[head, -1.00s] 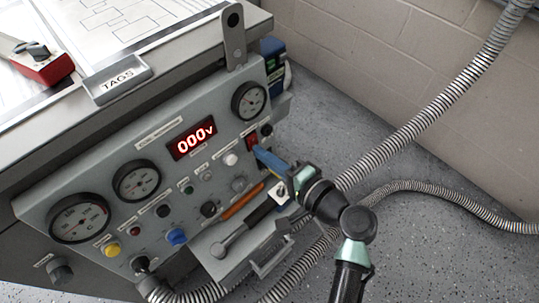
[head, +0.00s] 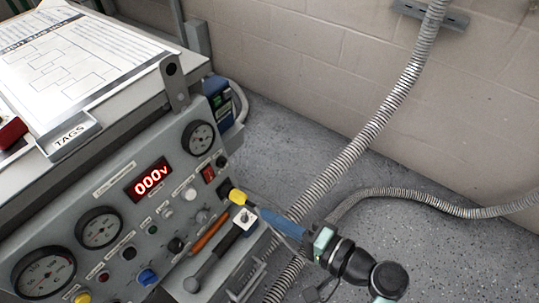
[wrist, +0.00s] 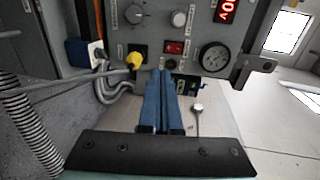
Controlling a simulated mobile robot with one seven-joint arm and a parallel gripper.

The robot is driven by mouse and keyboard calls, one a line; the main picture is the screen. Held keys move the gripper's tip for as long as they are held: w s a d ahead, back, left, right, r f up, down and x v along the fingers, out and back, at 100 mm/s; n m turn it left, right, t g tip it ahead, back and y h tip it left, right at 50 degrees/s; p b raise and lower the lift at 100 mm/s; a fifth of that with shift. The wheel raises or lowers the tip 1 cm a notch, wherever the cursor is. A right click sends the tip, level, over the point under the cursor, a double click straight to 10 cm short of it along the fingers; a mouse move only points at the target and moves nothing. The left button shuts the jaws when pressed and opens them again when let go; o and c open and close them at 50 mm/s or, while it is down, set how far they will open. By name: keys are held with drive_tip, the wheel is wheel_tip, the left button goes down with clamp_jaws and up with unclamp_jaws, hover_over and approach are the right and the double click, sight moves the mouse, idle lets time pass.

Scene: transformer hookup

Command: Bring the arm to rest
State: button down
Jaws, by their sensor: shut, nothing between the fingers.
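My gripper (head: 255,210) has long blue fingers and is in front of the right end of the grey control panel (head: 110,195). In the wrist view the two blue fingers (wrist: 161,78) lie side by side, shut, with nothing between them. The fingertips appear near the yellow plug (head: 237,196), just to its right in the head view; I cannot tell whether they touch. The wrist view shows this yellow plug (wrist: 135,60) left of the fingers. My arm extends to the lower right over the floor.
The panel carries gauges, knobs, a red switch (head: 208,173) and a display (head: 149,179) reading 000. Tools with orange (head: 208,234) and black handles lie on a small shelf below. A ribbed conduit (head: 375,125) rises along the wall. Floor (head: 450,250) at right is mostly clear.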

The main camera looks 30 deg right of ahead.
idle(0.3)
drive_tip(key=w+a+r+n+h, duration=0.15)
drive_tip(key=w+r+n, duration=0.35)
drive_tip(key=w+r, duration=0.55)
drive_tip(key=w+a+r+n+t+h, duration=0.1)
drive_tip(key=w+a+r+n+t, duration=0.1)
drive_tip(key=r, duration=0.7)
drive_tip(key=w+a+r+n+t+h, duration=0.2)
drive_tip(key=w+a+r+n, duration=0.1)
drive_tip(key=r, duration=0.6)
drive_tip(key=s+a+r+n+t, duration=0.1)
drive_tip(key=s+a+r+t, duration=0.25)
drive_tip(key=r, duration=0.55)
drive_tip(key=s+a+r+n+t, duration=0.2)
drive_tip(key=s+a+r, duration=0.25)
drive_tip(key=r, duration=0.45)
drive_tip(key=s+a+r+n+t, duration=0.1)
drive_tip(key=s+a+r+t, duration=0.25)
drive_tip(key=r, duration=0.55)
wheel_tip(320, 180, up, 32)
drive_tip(key=s+p, duration=0.1)
drive_tip(key=p, duration=3.1)
drive_tip(key=shift+d+h, duration=0.45)
drive_tip(key=shift+d, duration=0.2)
